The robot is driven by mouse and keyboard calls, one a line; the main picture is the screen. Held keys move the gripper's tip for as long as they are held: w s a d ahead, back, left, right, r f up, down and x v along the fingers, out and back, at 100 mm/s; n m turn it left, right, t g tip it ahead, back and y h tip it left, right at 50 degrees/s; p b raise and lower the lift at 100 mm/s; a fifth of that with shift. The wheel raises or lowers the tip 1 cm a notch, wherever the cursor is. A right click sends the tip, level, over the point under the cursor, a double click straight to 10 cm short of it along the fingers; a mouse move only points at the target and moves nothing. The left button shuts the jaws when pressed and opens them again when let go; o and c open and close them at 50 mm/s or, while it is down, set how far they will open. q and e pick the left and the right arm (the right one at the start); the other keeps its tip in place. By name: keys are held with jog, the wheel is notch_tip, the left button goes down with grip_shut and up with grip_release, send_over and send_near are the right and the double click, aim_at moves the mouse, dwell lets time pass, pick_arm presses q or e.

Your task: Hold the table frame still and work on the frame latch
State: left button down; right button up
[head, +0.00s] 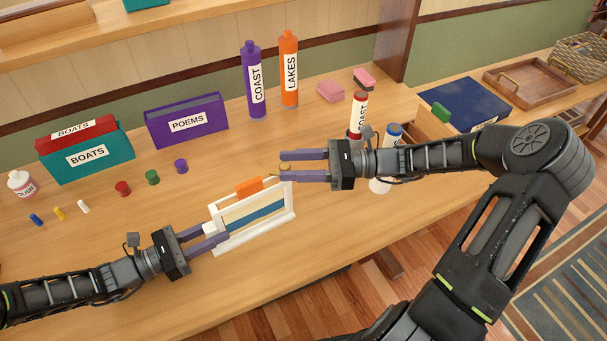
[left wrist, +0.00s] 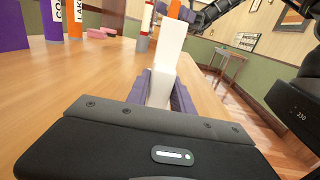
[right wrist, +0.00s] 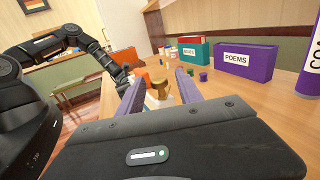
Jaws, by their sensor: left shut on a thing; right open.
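The table frame (head: 262,232) is white with a blue band and stands upright on the table. My left gripper (head: 214,234) is shut on the frame's left end; in the left wrist view the white frame (left wrist: 170,60) rises between the fingers. My right gripper (head: 287,166) is open, with its fingertips at the latch. In the right wrist view the brass latch (right wrist: 161,87) shows between the open fingers; contact cannot be told.
Behind stand teal BOATS (head: 90,158) and purple POEMS (head: 187,120) boxes and purple COAST (head: 254,85) and orange LAKES (head: 289,70) bottles. Red-capped (head: 358,112) and blue-capped tubes are near my right gripper. Small caps (head: 152,177) lie left. The table front is clear.

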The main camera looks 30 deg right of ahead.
jog(key=v, duration=0.6)
jog(key=s+a+n+g+h, duration=0.8)
jog(key=a+n+g, duration=0.1)
jog(key=a+n, duration=0.35)
jog(key=d+r+n+t+h, duration=0.4)
jog(key=r+n+t+h, duration=0.2)
jog(key=n, duration=0.5)
notch_tip(320, 180, up, 3)
jog(key=shift+s+r+h, duration=0.1)
jog(key=shift+s+h, duration=0.1)
jog(key=shift+h, duration=0.8)
jog(key=shift+o, duration=0.4)
jog(key=shift+d, duration=0.1)
